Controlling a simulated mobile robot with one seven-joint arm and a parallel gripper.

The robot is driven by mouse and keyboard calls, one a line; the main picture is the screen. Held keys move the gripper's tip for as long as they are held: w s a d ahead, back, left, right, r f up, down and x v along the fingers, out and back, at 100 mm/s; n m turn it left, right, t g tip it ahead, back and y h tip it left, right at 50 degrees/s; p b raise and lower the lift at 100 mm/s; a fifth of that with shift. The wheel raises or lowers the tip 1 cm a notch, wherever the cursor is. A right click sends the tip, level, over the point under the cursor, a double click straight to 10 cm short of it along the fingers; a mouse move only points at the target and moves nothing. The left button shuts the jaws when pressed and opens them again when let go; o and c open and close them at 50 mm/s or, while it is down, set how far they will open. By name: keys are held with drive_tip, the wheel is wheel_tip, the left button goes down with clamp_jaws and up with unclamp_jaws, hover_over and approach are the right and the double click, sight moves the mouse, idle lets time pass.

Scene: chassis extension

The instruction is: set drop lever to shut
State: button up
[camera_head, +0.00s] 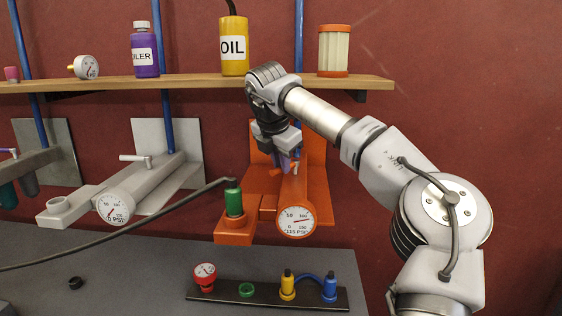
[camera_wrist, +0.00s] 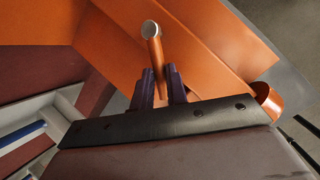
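The drop lever (camera_wrist: 154,52) is an orange rod with a pale end, on the orange unit (camera_wrist: 205,65) in the wrist view. My gripper (camera_wrist: 161,75) has its two dark purple fingers close on either side of the rod, and it looks shut on it. In the head view my gripper (camera_head: 286,163) reaches down in front of the orange unit (camera_head: 300,190), above its round gauge (camera_head: 297,222), and hides most of the lever there. The gauge's needle points to the right, above 100.
Two grey units with gauges (camera_head: 115,207) and levers (camera_head: 136,158) are at left. A wooden shelf (camera_head: 190,83) with bottles runs above. A black rack (camera_head: 262,298) lies on the grey bench below.

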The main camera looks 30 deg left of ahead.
drive_tip(key=o, duration=0.5)
drive_tip(key=shift+c, duration=0.2)
drive_tip(key=shift+r, duration=0.15)
drive_tip(key=shift+s+r+b, duration=0.2)
drive_tip(key=shift+r+b, duration=0.05)
drive_tip(key=shift+b, duration=0.2)
drive_tip(key=s+d+b, duration=0.3)
drive_tip(key=s+b, duration=0.1)
drive_tip(key=s, duration=0.7)
drive_tip(key=shift+s+r, duration=0.2)
drive_tip(key=shift+s, duration=0.2)
